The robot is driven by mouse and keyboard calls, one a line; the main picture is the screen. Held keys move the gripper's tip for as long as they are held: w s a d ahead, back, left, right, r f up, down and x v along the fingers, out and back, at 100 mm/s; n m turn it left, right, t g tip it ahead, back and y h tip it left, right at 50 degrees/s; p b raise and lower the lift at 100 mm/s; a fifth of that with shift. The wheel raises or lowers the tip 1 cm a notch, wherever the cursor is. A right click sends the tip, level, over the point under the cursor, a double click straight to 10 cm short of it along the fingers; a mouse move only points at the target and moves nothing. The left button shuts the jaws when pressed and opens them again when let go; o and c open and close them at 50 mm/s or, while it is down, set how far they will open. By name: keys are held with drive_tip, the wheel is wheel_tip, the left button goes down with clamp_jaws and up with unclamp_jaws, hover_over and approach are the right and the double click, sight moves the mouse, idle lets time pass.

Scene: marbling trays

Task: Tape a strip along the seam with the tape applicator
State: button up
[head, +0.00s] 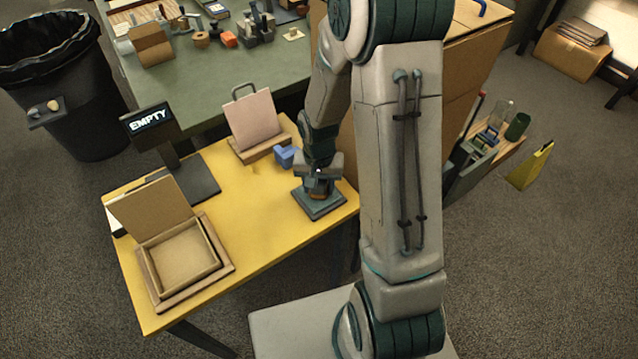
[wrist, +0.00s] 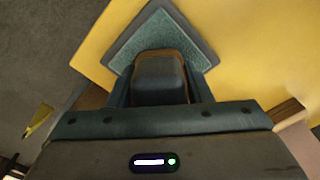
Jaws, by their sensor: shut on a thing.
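My gripper (wrist: 158,92) points down over the far right part of the yellow table and is shut on a dark grey block with a brown edge (wrist: 158,70). The block is over a square teal pad (head: 320,207), which also shows in the wrist view (wrist: 190,32). I cannot tell whether block and pad touch. A small blue object (head: 287,156) is just left of the gripper; I cannot tell whether it or the block is the tape applicator. A cardboard box (head: 183,255) with its lid raised sits on a wooden tray (head: 225,262) at the left. No seam is clear.
A sign reading EMPTY (head: 150,121) stands on a dark base at the table's back left. A pink panel or bag (head: 254,118) stands on a wooden base at the back. The yellow table (head: 250,220) is clear between box and gripper. A cluttered green bench (head: 200,80) lies behind.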

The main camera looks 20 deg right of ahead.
drive_tip(key=shift+r+p, duration=2.55)
drive_tip(key=shift+r, duration=0.95)
drive_tip(key=shift+w+f, duration=0.1)
